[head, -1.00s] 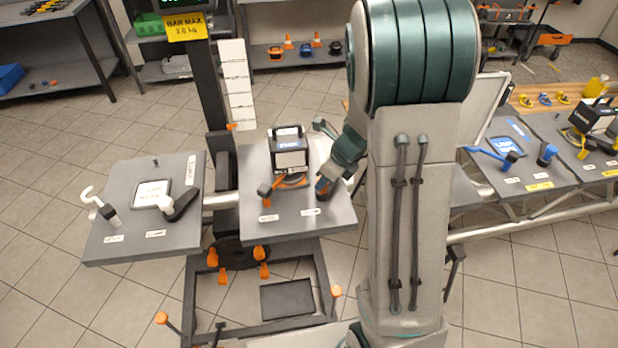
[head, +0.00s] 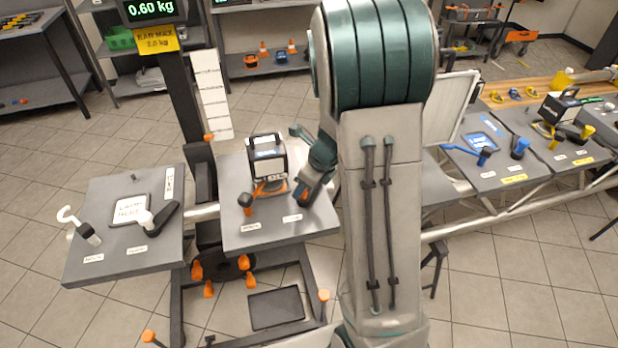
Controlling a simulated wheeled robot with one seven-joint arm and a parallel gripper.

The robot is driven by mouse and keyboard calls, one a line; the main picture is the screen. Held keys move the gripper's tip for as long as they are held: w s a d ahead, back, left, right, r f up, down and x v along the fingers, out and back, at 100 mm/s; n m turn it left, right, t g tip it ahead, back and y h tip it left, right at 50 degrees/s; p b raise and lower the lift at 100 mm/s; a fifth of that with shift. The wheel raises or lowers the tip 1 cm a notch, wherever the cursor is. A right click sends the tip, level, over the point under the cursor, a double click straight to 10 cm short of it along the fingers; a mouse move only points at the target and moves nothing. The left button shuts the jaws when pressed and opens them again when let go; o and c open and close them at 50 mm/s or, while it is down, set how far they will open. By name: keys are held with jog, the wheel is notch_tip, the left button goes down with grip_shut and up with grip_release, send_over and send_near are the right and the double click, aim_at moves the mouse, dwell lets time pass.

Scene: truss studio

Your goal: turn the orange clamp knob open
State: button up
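A black lamp (head: 268,158) with an orange clamp (head: 270,189) under it stands on the middle grey board (head: 280,222). An orange-and-black part (head: 246,202) sticks out to the clamp's left. My gripper (head: 304,196) points down and left at the right side of the clamp, close above the board. A bit of orange shows at its tip, where the right-hand knob seems to be. The fingers are small and dark, so I cannot tell whether they are open, shut or touching the knob. My own arm hides the area just right of the gripper.
A left grey board (head: 110,250) carries a white hook (head: 78,224) and a black-and-white part (head: 160,217). A dark post with a display (head: 150,10) reading 0.60 kg stands behind. A truss (head: 530,217) with blue and yellow clamp boards lies right.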

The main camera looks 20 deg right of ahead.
jog(key=p+v, duration=0.1)
jog(key=v, duration=1.2)
jog(key=shift+d+r+p, duration=0.2)
jog(key=shift+r+p, duration=0.1)
jog(key=shift+p, duration=0.05)
jog(key=shift+s, duration=0.15)
jog(key=s+a+r+n+h, duration=0.1)
jog(key=s+a+r+n, duration=0.1)
jog(key=s+n, duration=0.6)
jog(key=s+a+r+n+h, duration=0.1)
jog(key=s+a+r+n, duration=0.2)
jog(key=n, duration=1.7)
jog(key=s+a+b, duration=0.1)
jog(key=s+a, duration=0.1)
jog(key=s, duration=0.3)
jog(key=shift+s+h, duration=0.15)
jog(key=shift+h, duration=0.25)
jog(key=shift+a, duration=0.15)
jog(key=shift+c, duration=0.5)
